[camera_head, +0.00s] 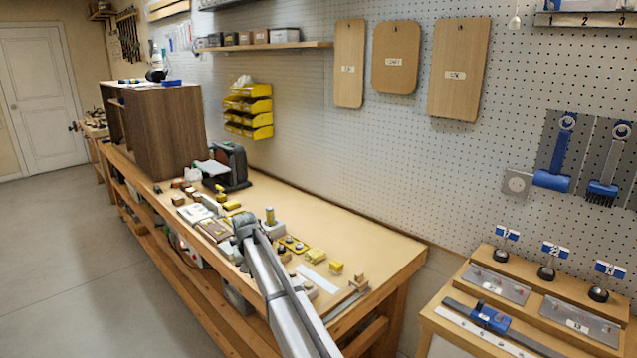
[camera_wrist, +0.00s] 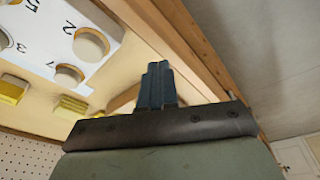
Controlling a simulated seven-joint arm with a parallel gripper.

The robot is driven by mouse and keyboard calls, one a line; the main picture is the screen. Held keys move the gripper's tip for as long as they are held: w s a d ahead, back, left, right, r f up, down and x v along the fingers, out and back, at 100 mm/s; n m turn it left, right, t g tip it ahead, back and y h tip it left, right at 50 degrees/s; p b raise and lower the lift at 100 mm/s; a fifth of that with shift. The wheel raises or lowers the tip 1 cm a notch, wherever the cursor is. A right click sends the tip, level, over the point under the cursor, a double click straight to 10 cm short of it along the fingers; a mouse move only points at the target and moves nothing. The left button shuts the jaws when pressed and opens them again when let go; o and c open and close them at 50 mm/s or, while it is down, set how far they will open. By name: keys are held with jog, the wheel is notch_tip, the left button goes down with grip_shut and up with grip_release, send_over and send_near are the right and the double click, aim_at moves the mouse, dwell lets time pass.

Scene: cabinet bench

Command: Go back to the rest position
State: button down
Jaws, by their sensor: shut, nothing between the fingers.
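My gripper (camera_wrist: 158,76) shows in the wrist view with its two dark blue fingers pressed together and nothing between them. In the head view my arm reaches over the long wooden bench (camera_head: 365,228), and its grey end is above the bench's front part. The fingers themselves cannot be made out there. In the wrist view the fingers appear beside a white numbered board (camera_wrist: 62,28) with round pieces on it and overlap the wooden bench edge in the picture. I cannot tell their exact height above the bench.
Yellow blocks (camera_head: 316,256) and small wooden pieces lie around my arm on the bench. A dark machine (camera_head: 230,166) and a brown cabinet (camera_head: 165,130) stand farther back. A second wooden bench (camera_head: 448,326) with numbered plates is at the right. Open floor (camera_head: 70,250) lies left.

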jog(key=s+a+f+t, duration=0.1)
jog(key=s+a+f, duration=0.25)
jog(key=f, duration=0.35)
jog(key=s+a+f, duration=0.2)
jog(key=s+f, duration=0.2)
jog(key=f, duration=0.3)
jog(key=s+d+f+g, duration=0.1)
jog(key=s+d+f, duration=0.45)
jog(key=f, duration=0.35)
jog(key=s+d+f+g, duration=0.1)
jog(key=s+d+f, duration=0.4)
jog(key=d+f, duration=0.3)
jog(key=s+d+f+g, duration=0.1)
jog(key=s+d+f, duration=0.3)
jog(key=s+d, duration=0.3)
jog(key=s+d+f+m+g, duration=0.1)
jog(key=s+d+f+g, duration=0.1)
jog(key=s+d+f, duration=0.35)
jog(key=s+d+f+g, duration=0.1)
jog(key=s+d+f, duration=0.2)
jog(key=s+d, duration=0.5)
jog(key=s+d+m+g, duration=0.1)
jog(key=s+d, duration=0.4)
jog(key=s, duration=0.6)
jog(key=s+d+g, duration=0.3)
jog(key=s+d, duration=0.3)
jog(key=s, duration=0.5)
jog(key=shift+s+f+m, duration=0.15)
jog(key=shift+s+m, duration=0.15)
jog(key=shift+m, duration=0.1)
